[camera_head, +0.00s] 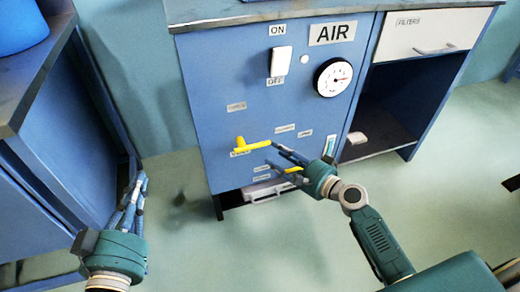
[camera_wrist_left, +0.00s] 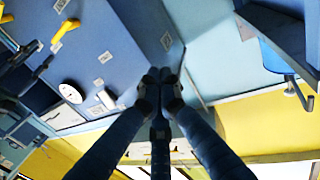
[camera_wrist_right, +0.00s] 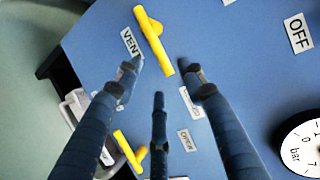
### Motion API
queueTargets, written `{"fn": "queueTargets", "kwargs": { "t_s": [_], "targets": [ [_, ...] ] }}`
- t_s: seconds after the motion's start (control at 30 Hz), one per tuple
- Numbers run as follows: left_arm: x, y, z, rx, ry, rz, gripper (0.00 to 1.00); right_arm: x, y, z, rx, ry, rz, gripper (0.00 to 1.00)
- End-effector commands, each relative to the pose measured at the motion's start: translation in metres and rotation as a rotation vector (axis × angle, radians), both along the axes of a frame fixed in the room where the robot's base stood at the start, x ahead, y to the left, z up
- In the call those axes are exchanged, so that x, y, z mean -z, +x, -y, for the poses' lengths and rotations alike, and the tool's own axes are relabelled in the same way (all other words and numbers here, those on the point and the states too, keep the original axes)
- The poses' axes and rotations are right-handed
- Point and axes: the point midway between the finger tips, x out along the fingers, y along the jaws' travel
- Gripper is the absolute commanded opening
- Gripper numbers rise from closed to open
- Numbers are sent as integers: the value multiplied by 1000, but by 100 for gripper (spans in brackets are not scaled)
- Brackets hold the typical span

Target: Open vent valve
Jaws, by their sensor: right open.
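The vent valve's yellow handle (camera_head: 252,146) sits on the blue cabinet front, its long bar lying roughly level. In the right wrist view the same handle (camera_wrist_right: 154,38) has a "VENT" label (camera_wrist_right: 131,41) beside it. My right gripper (camera_head: 277,158) is open and empty in front of the panel, just right of and below the vent handle. In the right wrist view its fingers (camera_wrist_right: 160,75) point towards the handle; touching is not visible. My left gripper (camera_head: 140,190) is away to the left with its fingertips (camera_wrist_left: 161,76) together and nothing visible between them.
A second yellow handle (camera_head: 292,170) lies close behind my right gripper and also shows in the right wrist view (camera_wrist_right: 130,152). A gauge (camera_head: 333,77) and a white switch (camera_head: 281,62) are higher on the panel. A blue bench (camera_head: 60,150) stands at left. Open floor lies between.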

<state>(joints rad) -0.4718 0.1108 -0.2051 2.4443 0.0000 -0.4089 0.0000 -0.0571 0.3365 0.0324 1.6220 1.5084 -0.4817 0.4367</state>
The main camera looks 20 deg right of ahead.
Motion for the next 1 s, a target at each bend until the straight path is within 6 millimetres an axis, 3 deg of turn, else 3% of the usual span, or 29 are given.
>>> {"fn": "queueTargets", "kwargs": {
  "t_s": [0.2,0.4,0.6,0.87,1.0],
  "targets": [
    [-30,1,4,9,-36,137,0,9,41,-19,1,2,1,40],
    [-60,-4,7,16,-70,264,0,14,65,-30,1,0,0,40],
    [-73,-8,7,19,-86,321,0,16,74,-34,1,-1,-1,40],
    [-75,-8,8,19,-87,326,0,16,74,-35,1,-2,-1,40],
    [-75,-8,7,19,-87,326,0,16,74,-35,1,-2,-1,12]
  ]
}}
